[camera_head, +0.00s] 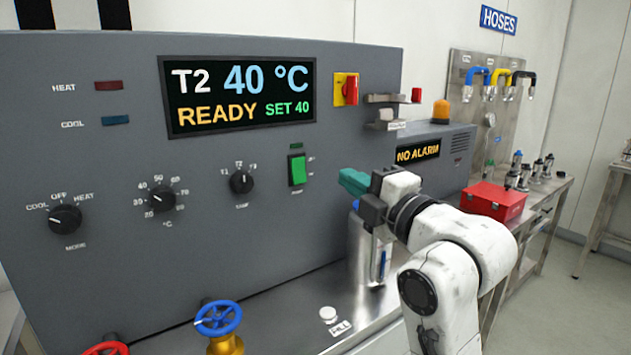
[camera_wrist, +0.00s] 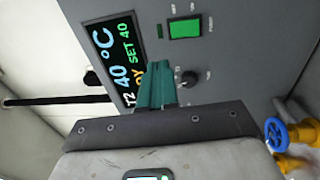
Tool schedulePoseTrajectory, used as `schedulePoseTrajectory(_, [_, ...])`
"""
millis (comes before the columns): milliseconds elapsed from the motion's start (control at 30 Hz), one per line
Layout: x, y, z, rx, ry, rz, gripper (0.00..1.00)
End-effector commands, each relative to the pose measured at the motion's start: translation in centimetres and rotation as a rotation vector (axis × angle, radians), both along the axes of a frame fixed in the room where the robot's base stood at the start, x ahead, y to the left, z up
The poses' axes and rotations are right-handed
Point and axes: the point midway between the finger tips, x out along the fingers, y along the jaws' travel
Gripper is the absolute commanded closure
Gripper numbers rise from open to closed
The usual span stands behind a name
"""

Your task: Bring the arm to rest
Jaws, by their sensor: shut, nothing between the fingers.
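My gripper (camera_head: 353,181) is in front of the grey control panel (camera_head: 230,230), to the right of the lit green switch (camera_head: 297,169). Its green fingers point left, towards the panel. In the wrist view the fingers (camera_wrist: 156,82) are together and hold nothing. Behind them the wrist view shows the panel's display (camera_wrist: 118,60), the green switch (camera_wrist: 185,28) and a black knob (camera_wrist: 187,79). My white arm reaches in from the lower right, bent at the elbow. I cannot tell the exact gap between fingertips and panel.
The display (camera_head: 240,95) reads T2 40 °C, READY, SET 40. A metal vessel (camera_head: 367,250) stands below my gripper. A blue valve wheel (camera_head: 218,318) and a red one (camera_head: 105,348) are at the front. A red box (camera_head: 493,201) sits on the right bench. Floor is clear at right.

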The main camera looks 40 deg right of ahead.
Motion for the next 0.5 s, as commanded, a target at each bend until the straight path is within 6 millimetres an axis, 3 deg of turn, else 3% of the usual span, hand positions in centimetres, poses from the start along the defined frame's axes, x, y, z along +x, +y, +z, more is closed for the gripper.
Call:
schedulePoseTrajectory(267, [0.1,0.1,-0.8,0.022,0.017,0.003,1.00])
schedulePoseTrajectory(367, [0.3,0.6,-3.8,0.117,0.087,0.008,1.00])
schedulePoseTrajectory(467, [0.2,1.5,-9.3,0.288,0.218,0.005,1.00])
schedulePoseTrajectory(500, [-0.1,2.0,-11.9,0.370,0.282,-0.004,1.00])
